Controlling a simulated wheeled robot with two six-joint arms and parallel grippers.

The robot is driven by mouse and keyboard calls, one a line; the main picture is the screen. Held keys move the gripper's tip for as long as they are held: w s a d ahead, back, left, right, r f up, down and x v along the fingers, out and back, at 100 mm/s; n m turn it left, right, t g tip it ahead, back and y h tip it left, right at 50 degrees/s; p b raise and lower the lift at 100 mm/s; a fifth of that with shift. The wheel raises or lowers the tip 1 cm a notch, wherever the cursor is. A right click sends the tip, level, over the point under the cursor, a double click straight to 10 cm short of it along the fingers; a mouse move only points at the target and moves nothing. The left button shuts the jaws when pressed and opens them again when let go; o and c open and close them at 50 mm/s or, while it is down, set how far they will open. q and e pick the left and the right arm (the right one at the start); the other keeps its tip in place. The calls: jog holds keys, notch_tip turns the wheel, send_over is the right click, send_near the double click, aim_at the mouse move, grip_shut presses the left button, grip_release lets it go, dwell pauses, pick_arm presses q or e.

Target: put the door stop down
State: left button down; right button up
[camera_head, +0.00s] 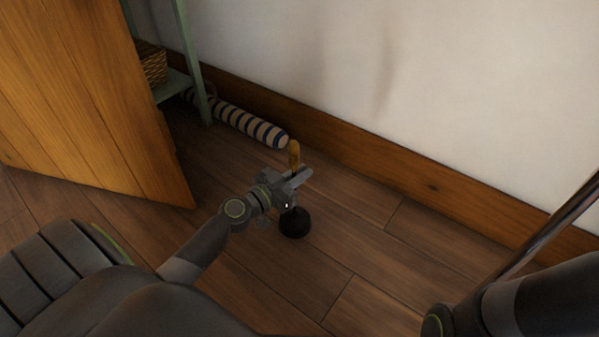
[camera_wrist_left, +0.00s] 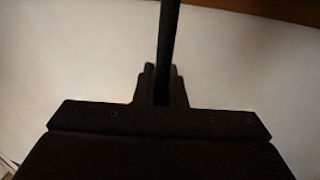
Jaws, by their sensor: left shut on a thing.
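The door stop (camera_head: 294,223) has a round black base and a yellow-brown upright handle. My left gripper (camera_head: 294,180) is shut on it between base and handle, in the head view. The door stop stands about upright over the wooden floor. I cannot tell whether its base touches the boards. In the left wrist view a dark upright bar (camera_wrist_left: 168,45) runs up from between the dark fingers of my left gripper (camera_wrist_left: 160,85). My right arm shows at the bottom right of the head view, but its gripper is out of the picture.
A wooden door (camera_head: 85,100) stands at the left. A striped roll (camera_head: 240,122) lies along the skirting board (camera_head: 400,172), beside a green shelf (camera_head: 196,65) with a wicker basket (camera_head: 153,65). A dark pole (camera_head: 550,232) slants at the right. Floor right of the door stop is clear.

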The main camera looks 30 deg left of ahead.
pick_arm(q)
jog(key=shift+f+b, duration=0.4)
jog(key=shift+f, duration=0.4)
jog(key=c, duration=1.5)
grip_release()
jog(key=shift+f, duration=0.1)
jog(key=b+v, duration=0.3)
jog(key=v, duration=0.9)
